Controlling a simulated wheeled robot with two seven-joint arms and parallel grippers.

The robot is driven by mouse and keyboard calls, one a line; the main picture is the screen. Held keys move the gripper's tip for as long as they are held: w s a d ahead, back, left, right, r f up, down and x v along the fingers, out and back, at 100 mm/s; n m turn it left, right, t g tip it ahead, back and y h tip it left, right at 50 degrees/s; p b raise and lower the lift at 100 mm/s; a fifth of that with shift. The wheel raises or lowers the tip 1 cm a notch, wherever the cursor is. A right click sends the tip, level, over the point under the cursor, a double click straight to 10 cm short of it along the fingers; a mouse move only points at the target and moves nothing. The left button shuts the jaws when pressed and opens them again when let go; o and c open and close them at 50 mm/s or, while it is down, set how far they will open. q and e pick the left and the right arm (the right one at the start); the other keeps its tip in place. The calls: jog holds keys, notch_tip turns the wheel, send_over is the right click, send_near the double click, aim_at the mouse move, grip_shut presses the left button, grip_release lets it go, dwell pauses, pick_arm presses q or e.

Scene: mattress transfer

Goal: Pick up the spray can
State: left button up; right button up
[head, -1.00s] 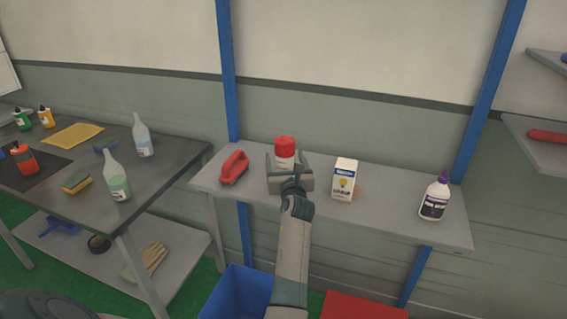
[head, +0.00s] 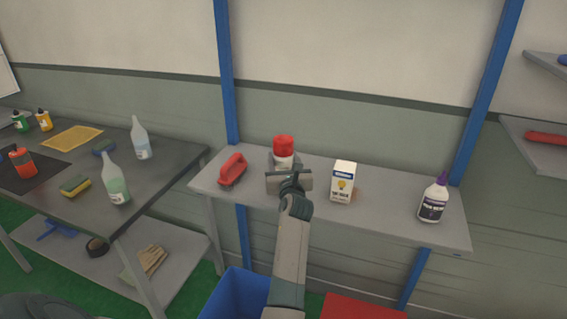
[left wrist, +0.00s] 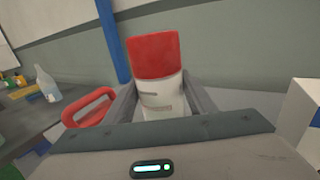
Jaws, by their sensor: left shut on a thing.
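The spray can (head: 284,147) has a red cap and a white body and stands upright on the grey wall shelf (head: 390,215). My left gripper (head: 284,163) reaches over the shelf from the front and is shut on the can's white body, with its palm hiding the lower part. In the left wrist view the spray can (left wrist: 154,62) stands between the two grey fingers, one at each side of it. Whether its base touches the shelf is hidden. My right gripper is not in view.
A red-handled brush (head: 232,170) lies close left of the can. A white light-bulb box (head: 343,182) stands to the right, and a purple-capped bottle (head: 434,200) farther right. A blue bin (head: 237,294) and a red one (head: 362,307) are below. A dark table (head: 160,185) with bottles is left.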

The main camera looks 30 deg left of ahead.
aim_at(283, 139)
pick_arm(q)
notch_tip(283, 139, up, 8)
jog(key=shift+f+b, duration=0.1)
jog(key=shift+b, duration=0.2)
jog(key=shift+r, duration=0.65)
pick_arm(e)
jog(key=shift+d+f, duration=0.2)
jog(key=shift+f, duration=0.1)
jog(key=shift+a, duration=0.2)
